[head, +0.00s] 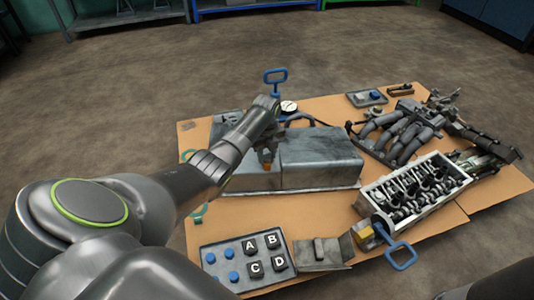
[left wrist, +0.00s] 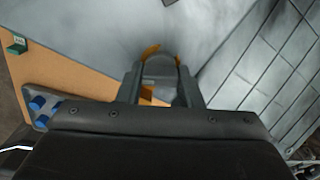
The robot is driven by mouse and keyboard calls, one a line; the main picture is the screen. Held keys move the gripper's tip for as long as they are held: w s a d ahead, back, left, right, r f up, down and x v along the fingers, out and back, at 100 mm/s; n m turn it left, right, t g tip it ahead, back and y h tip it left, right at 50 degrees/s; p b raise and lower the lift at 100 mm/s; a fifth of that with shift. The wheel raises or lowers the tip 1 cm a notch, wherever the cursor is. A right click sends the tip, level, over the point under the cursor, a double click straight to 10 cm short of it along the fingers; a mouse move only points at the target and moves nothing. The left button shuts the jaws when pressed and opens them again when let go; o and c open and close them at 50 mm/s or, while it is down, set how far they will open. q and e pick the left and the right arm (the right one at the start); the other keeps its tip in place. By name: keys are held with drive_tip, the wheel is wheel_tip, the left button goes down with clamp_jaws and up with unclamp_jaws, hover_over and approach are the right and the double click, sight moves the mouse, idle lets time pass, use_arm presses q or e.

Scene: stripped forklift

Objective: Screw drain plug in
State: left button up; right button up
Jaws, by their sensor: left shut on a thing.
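My left gripper (head: 267,160) reaches over the left part of a grey metal housing (head: 322,157) on the tan board. It is shut on a small piece, seemingly the drain plug, at the housing's left end. In the left wrist view, the two fingers of my left gripper (left wrist: 158,80) stand either side of a grey round piece edged in orange, close against the grey housing (left wrist: 85,30). The fingers hide most of the plug, and I cannot see its thread or hole.
A tray (head: 210,277) with blue pieces and black lettered blocks lies at front left. An open engine block (head: 415,190) with a blue handle (head: 400,256) is at right, a grey pipe cluster (head: 395,128) behind it. A blue-handled tool (head: 275,76) and gauge (head: 289,106) stand behind my gripper.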

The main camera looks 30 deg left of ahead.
sight(266, 154)
use_arm(q)
drive_tip(key=shift+m+p, duration=0.4)
drive_tip(key=shift+m, duration=0.6)
drive_tip(key=m, duration=0.3)
drive_tip(key=shift+s, duration=0.1)
drive_tip(key=o, duration=0.8)
drive_tip(key=shift+o, duration=0.2)
wheel_tip(266, 154, up, 5)
drive_tip(key=p, duration=0.5)
drive_tip(key=shift+f, duration=0.15)
